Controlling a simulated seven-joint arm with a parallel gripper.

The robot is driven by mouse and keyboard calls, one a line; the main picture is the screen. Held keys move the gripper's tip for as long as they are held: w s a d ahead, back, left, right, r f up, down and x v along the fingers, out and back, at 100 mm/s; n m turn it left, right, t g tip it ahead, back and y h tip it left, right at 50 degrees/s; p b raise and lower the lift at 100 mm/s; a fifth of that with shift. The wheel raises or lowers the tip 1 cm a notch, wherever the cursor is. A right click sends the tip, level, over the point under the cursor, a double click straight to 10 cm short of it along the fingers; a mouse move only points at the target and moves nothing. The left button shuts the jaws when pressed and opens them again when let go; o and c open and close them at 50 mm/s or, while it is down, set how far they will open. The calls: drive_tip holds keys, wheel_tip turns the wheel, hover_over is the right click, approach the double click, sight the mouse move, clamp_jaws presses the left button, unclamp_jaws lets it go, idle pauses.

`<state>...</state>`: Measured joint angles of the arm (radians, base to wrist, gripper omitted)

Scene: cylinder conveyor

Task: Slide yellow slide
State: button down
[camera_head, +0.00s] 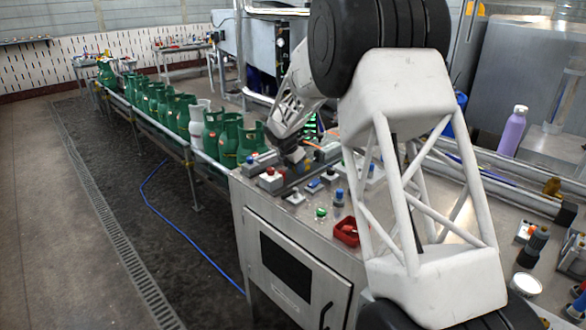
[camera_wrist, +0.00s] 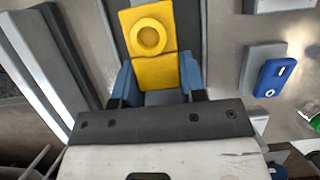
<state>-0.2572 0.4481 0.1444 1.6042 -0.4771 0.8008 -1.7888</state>
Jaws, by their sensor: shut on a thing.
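The yellow slide (camera_wrist: 148,38) is a flat yellow piece with a raised round ring, lying in a dark grey track at the top of the wrist view. My gripper (camera_wrist: 157,75) has its two blue-grey fingers on either side of the yellow block's near part, shut on it. In the head view my gripper (camera_head: 294,158) is low over the control panel's far left part. The slide cannot be made out there.
A blue switch (camera_wrist: 273,78) on a grey base sits right of the track. Green cylinders (camera_head: 228,140) line the conveyor at left. A purple bottle (camera_head: 512,132) stands at right.

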drive_tip(key=shift+w+d+r, duration=0.1)
drive_tip(key=shift+w+d, duration=0.05)
drive_tip(key=shift+w, duration=0.05)
drive_tip(key=c, duration=0.7)
unclamp_jaws()
drive_tip(key=shift+s, duration=0.1)
drive_tip(key=shift+v, duration=3.85)
